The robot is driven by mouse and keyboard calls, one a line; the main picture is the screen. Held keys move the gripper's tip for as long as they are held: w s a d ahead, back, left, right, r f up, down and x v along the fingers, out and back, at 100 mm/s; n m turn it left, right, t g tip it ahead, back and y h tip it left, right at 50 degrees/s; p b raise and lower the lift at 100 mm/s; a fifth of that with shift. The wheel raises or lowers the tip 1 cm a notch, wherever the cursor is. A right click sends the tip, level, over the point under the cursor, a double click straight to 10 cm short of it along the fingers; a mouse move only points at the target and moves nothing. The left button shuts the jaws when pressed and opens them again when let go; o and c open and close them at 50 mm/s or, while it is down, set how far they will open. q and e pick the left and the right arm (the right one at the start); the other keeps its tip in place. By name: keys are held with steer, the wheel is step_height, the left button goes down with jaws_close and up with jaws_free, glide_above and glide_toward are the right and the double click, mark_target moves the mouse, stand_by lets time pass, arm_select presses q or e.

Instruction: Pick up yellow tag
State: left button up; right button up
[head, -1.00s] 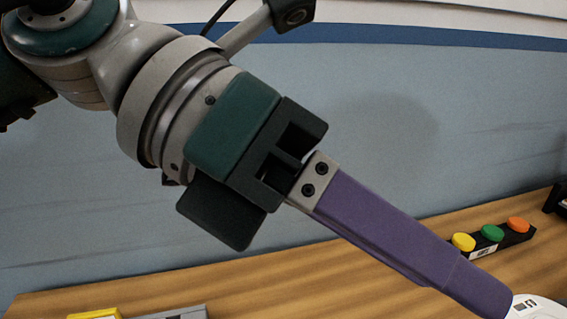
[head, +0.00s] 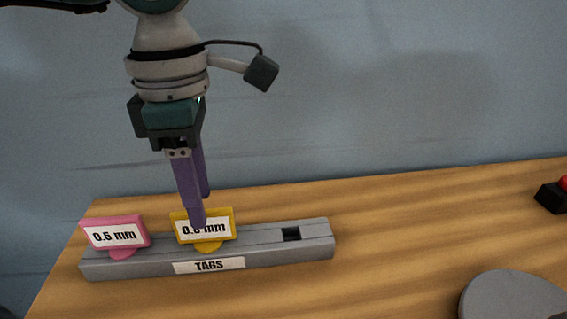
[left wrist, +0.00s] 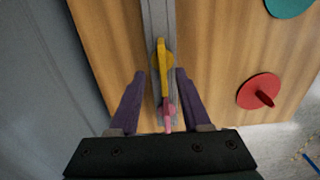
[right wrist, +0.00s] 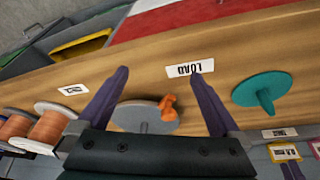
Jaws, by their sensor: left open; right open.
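The yellow tag (head: 222,239) stands upright in the middle of the grey tag holder (head: 270,241). It also shows edge-on in the left wrist view (left wrist: 162,62). My left gripper (head: 202,208) is open, pointing down, with one finger in front of the tag and partly covering its label. In the left wrist view its purple fingers (left wrist: 158,88) lie on either side of the holder's line, with the yellow tag between and beyond them. My right gripper (right wrist: 162,82) is open and empty above the wooden table, away from the tags.
A pink tag (head: 115,235) marked 0.5 mm stands left of the yellow tag. An empty slot (head: 291,234) is at the holder's right. A grey disc (head: 512,296) lies at lower right. A red pegged disc (left wrist: 258,92) and a teal one (right wrist: 261,90) are on the table.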

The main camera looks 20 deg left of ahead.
mark_target(207, 240)
arm_select(q)
steer(key=f, duration=0.4)
steer(key=shift+s+d+f, duration=0.1)
steer(key=shift+s+f, duration=0.1)
steer(key=shift+f, duration=0.1)
steer(key=shift+c, duration=0.3)
jaws_close()
